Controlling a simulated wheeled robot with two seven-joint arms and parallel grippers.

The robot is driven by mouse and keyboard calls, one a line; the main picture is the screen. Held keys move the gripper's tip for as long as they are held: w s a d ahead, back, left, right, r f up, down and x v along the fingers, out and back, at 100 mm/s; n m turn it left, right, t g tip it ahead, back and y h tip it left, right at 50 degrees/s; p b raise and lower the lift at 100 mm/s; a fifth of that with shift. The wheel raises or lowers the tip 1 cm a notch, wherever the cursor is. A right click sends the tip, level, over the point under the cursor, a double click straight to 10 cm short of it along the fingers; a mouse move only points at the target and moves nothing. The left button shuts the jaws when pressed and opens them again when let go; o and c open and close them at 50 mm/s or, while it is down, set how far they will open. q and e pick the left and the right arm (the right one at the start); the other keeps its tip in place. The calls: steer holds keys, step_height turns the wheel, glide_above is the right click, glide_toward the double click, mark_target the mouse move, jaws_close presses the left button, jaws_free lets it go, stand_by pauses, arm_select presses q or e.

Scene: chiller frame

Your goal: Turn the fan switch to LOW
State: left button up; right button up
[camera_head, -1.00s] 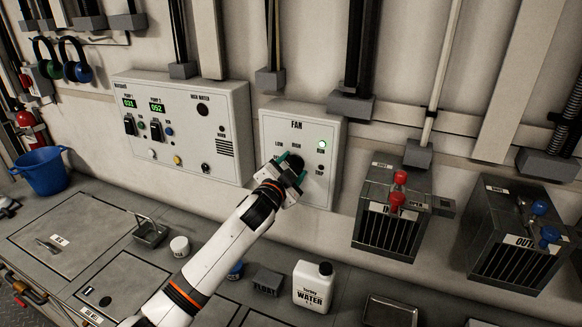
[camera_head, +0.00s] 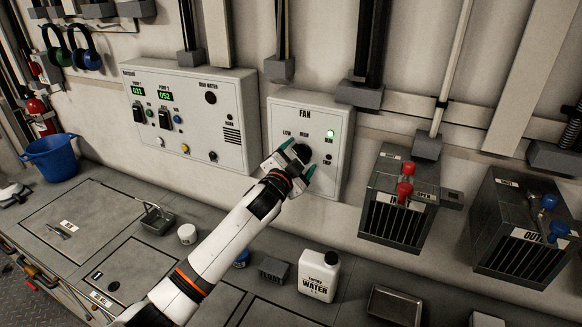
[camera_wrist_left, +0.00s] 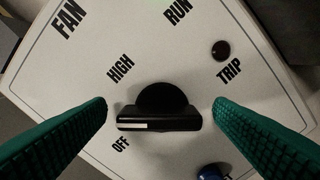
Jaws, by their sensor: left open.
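The fan switch is a black knob (camera_head: 303,151) on the white FAN box (camera_head: 279,112). In the left wrist view the knob (camera_wrist_left: 160,108) has a bar handle lying nearly level. The white mark on its left end points left, between the HIGH and OFF labels. The LOW label (camera_head: 287,133) shows in the head view; in the wrist view the left finger seems to cover its place. My left gripper (camera_head: 298,160) is open in front of the switch, its green fingers either side of the knob with gaps. My right gripper is out of view.
A green lamp (camera_head: 331,134) is lit by RUN. A control panel (camera_head: 228,88) is left of the FAN box, and a dark unit with red valves (camera_head: 398,215) is right. A water jug (camera_head: 318,277) stands on the bench below.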

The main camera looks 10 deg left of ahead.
arm_select(q)
steer(key=s+a+b, duration=0.2)
steer(key=s, duration=0.9)
steer(key=shift+s+a, duration=0.15)
steer(key=shift+s, duration=0.1)
steer(key=s+a+f+n+g+y, duration=0.1)
steer(key=s+f+n+g+y, duration=0.35)
steer(key=s+f, duration=0.95)
steer(key=s+a+f+n+g, duration=0.1)
steer(key=s+f+n+g, duration=0.2)
steer(key=s, duration=0.5)
steer(key=s+a+f+g+h, duration=0.1)
steer(key=s+f+g, duration=0.25)
steer(key=s, duration=0.35)
steer(key=s+a+f+n+g, duration=0.1)
steer(key=s+f+n+g, duration=0.15)
steer(key=s+f, duration=0.4)
step_height(320, 180, down, 25)
steer(key=s+m+g, duration=0.1)
steer(key=s+g, duration=0.1)
steer(key=s, duration=0.1)
steer(key=s+a+f+g, duration=0.1)
steer(key=s+a+f, duration=0.1)
steer(key=s+f, duration=1.2)
steer(key=shift+s+a, duration=0.35)
steer(key=shift+s, duration=0.4)
